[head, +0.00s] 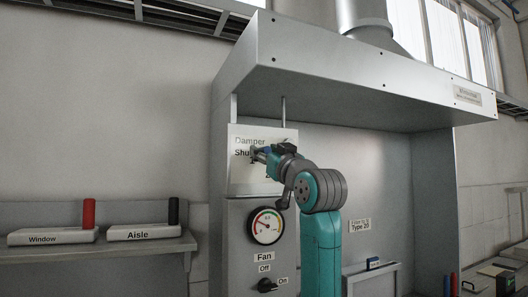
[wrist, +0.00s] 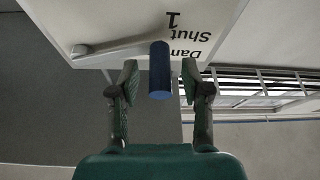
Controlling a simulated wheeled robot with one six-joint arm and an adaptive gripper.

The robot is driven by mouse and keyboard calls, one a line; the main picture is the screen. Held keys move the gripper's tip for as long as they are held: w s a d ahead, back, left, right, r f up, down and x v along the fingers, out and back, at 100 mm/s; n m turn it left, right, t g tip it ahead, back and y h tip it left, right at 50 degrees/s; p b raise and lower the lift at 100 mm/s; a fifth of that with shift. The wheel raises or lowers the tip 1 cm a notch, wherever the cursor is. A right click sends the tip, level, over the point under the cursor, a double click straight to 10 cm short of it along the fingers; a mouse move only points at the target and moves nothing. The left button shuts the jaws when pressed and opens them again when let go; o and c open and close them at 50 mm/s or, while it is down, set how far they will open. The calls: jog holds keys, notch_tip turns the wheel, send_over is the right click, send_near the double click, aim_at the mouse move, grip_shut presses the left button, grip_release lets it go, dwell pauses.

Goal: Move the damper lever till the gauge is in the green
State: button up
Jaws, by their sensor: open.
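The damper panel (head: 240,182) is a pale plate marked "Damper" and "Shut" on the hood's front, partly hidden by my arm. The damper lever shows in the wrist view as a grey bar (wrist: 108,46) with a blue cylindrical handle (wrist: 160,72). My gripper (wrist: 160,80) is open, its two fingers on either side of the blue handle with a gap at each side. In the head view my gripper (head: 259,152) is at the panel by the word "Shut". The round gauge (head: 266,226) is below the panel; its needle seems to point left, too small to read exactly.
Below the gauge is a fan knob (head: 267,285) with "Off" and "On" labels. A shelf (head: 100,249) at left carries blocks labelled "Window" (head: 52,236) and "Aisle" (head: 145,232). The hood canopy (head: 350,75) overhangs my arm.

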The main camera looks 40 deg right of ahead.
jog(key=shift+w+d+r, duration=0.15)
jog(key=shift+w+r, duration=0.05)
jog(key=shift+w, duration=0.35)
grip_shut()
jog(key=shift+f, duration=0.1)
jog(key=shift+s+d+f+n+y, duration=0.15)
jog(key=shift+f+n+y, duration=0.3)
jog(key=shift+n, duration=0.45)
jog(key=shift+d+f+n+y, duration=0.3)
jog(key=shift+f+n+y, duration=0.2)
jog(key=shift+n, duration=0.4)
jog(key=shift+s+d+f+n+y, duration=0.15)
jog(key=shift+f+n+y, duration=0.3)
jog(key=shift+n, duration=0.45)
grip_release()
